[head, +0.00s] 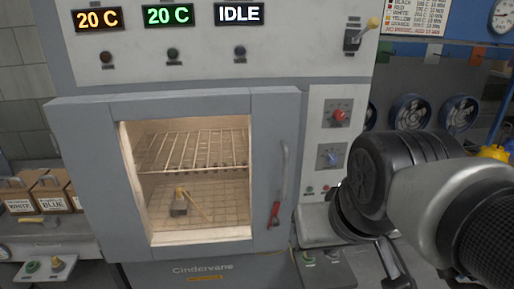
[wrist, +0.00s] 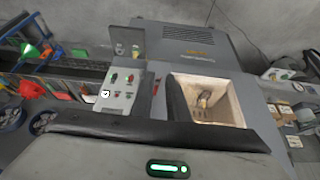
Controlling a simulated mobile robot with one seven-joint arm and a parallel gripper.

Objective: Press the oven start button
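The grey oven (head: 200,100) fills the middle of the head view, its door shut and its lit chamber showing through the window. The display reads IDLE (head: 239,15), beside two 20 C readouts. The side panel (head: 318,145) carries a red knob (head: 339,115), a blue knob (head: 331,156) and small green and red buttons (head: 317,190). A low box (head: 326,272) below has green and red buttons. I cannot read which button is start. The side panel also shows in the wrist view (wrist: 121,93).
A door handle (head: 280,185) with a red grip sticks out left of the panel. A lever (head: 364,33) is at upper right. Labelled boxes (head: 52,192) stand on a bench at left. Round fan-like wheels (head: 410,112) stand behind my arm at right.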

